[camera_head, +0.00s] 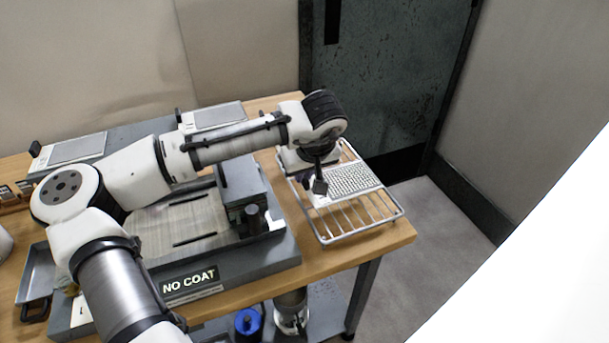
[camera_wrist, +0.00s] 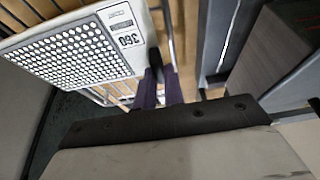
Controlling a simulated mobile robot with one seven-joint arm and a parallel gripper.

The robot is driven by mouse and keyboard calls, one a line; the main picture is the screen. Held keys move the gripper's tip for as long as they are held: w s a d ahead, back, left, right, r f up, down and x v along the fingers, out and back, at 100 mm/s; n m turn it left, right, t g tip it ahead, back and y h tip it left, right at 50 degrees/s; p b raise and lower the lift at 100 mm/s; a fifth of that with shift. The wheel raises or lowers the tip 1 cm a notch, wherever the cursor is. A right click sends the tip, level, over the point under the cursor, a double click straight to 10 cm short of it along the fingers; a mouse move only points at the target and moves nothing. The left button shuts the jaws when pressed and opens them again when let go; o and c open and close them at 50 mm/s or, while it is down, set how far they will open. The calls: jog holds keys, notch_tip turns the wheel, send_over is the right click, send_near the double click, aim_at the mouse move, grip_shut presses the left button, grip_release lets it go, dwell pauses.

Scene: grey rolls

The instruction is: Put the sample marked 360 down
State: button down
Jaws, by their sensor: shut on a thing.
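The sample marked 360 (camera_head: 357,181) is a thin white plate covered in small round dots. Its 360 label shows in the wrist view (camera_wrist: 70,55), at the end nearest my fingers. My gripper (camera_head: 320,187) is shut on that label end, and its dark fingers also show in the wrist view (camera_wrist: 157,88). The plate lies flat over the wire rack (camera_head: 362,230) at the table's right end. I cannot tell whether it touches the bars. The rack's front bars are bare.
A grey machine labelled NO COAT (camera_head: 190,279) stands just left of the rack, with a raised block (camera_head: 243,184) close to my gripper. Flat panels (camera_head: 212,115) lie at the back. The wooden table (camera_head: 398,234) ends just right of the rack.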

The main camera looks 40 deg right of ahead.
jog(key=shift+f, duration=0.65)
jog(key=shift+f, duration=0.1)
jog(key=shift+f, duration=0.15)
jog(key=c, duration=1.5)
grip_release()
jog(key=b+v, duration=0.1)
jog(key=v, duration=1.1)
jog(key=shift+r, duration=0.25)
